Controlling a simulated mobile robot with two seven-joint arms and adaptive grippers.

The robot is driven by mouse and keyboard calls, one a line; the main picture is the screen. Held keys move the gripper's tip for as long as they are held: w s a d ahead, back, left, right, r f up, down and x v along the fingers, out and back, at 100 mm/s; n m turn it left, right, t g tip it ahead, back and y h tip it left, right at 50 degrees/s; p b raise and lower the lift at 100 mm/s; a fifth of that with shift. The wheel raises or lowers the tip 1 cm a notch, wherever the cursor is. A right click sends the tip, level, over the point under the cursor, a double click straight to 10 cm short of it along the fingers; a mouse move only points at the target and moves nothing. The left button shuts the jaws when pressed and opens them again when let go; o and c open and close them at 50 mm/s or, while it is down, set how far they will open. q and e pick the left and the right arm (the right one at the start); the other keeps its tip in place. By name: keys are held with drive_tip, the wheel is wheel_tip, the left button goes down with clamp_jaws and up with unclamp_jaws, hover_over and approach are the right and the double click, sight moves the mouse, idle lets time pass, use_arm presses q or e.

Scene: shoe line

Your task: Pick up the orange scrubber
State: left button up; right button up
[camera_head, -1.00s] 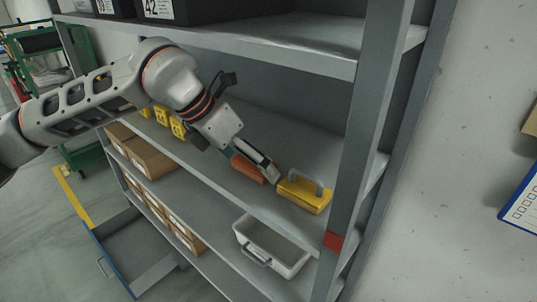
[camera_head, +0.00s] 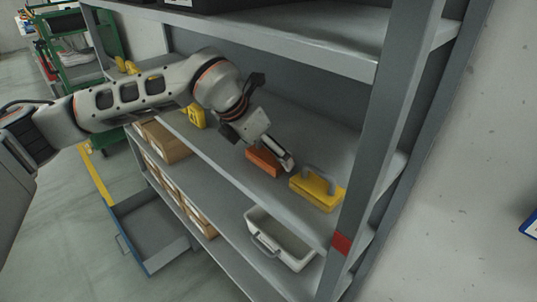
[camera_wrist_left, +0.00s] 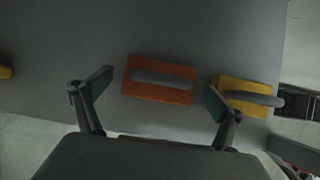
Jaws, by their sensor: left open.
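The orange scrubber (camera_head: 262,164) lies on the middle shelf, partly hidden behind my left gripper in the head view. In the left wrist view the orange scrubber (camera_wrist_left: 150,93) shows whole, with a grey handle along its top. My left gripper (camera_head: 274,158) is over it, open. In the wrist view its two fingers (camera_wrist_left: 157,96) stand apart, one to the left of the scrubber and one to the right, with nothing held between them. The right finger comes close to a yellow scrubber. My right gripper is not in view.
The yellow scrubber (camera_head: 316,191) with a grey handle stands just right of the orange one, near the shelf upright (camera_head: 375,150). Another shelf (camera_head: 300,35) runs above. Below are a white bin (camera_head: 262,243) and cardboard boxes (camera_head: 165,143). Bare shelf lies behind the scrubbers.

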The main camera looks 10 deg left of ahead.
use_arm(q)
drive_tip(key=c, duration=1.2)
